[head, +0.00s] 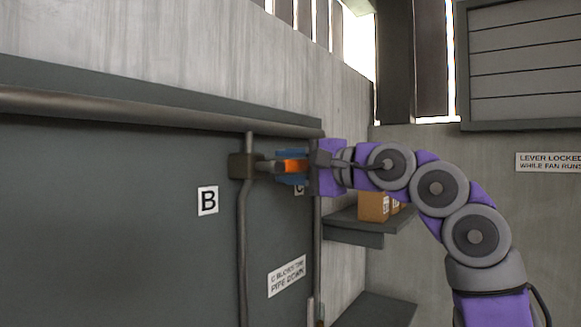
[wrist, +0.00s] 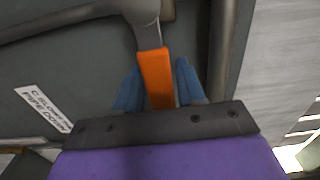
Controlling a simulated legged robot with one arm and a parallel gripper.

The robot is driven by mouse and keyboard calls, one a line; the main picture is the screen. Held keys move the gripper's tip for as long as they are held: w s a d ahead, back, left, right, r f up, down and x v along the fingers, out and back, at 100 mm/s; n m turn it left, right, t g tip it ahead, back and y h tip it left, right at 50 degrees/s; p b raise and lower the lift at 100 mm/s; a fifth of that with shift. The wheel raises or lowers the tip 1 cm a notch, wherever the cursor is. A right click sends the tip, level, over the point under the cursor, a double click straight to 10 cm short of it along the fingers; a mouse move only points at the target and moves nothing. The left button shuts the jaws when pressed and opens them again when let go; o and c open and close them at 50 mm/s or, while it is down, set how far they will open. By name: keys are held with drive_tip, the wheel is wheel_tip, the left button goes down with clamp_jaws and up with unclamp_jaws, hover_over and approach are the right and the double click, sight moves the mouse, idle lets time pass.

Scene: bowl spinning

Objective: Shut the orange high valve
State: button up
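The orange valve lever (head: 292,166) sticks out to the right from a valve body (head: 243,166) on a vertical pipe against the dark grey panel. My gripper (head: 290,167) is at the lever, with its blue fingers on either side of the orange handle. In the wrist view the orange handle (wrist: 156,78) lies between the two blue fingers (wrist: 157,85), and its metal stem runs up to the valve body (wrist: 140,8). A small gap seems to show beside the handle, so I cannot tell whether the fingers press on it.
Signs "B" (head: 208,201) and a pipe label (head: 287,276) are on the panel. A shelf (head: 360,222) with cardboard boxes (head: 374,206) is below my arm. A "lever locked while fan runs" sign (head: 548,162) hangs at right.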

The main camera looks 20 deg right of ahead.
drive_tip(key=shift+o, duration=0.7)
drive_tip(key=shift+s, duration=0.1)
drive_tip(key=shift+r, duration=0.1)
drive_tip(key=b+v, duration=0.2)
drive_tip(key=v, duration=1.5)
drive_tip(key=shift+d, duration=0.3)
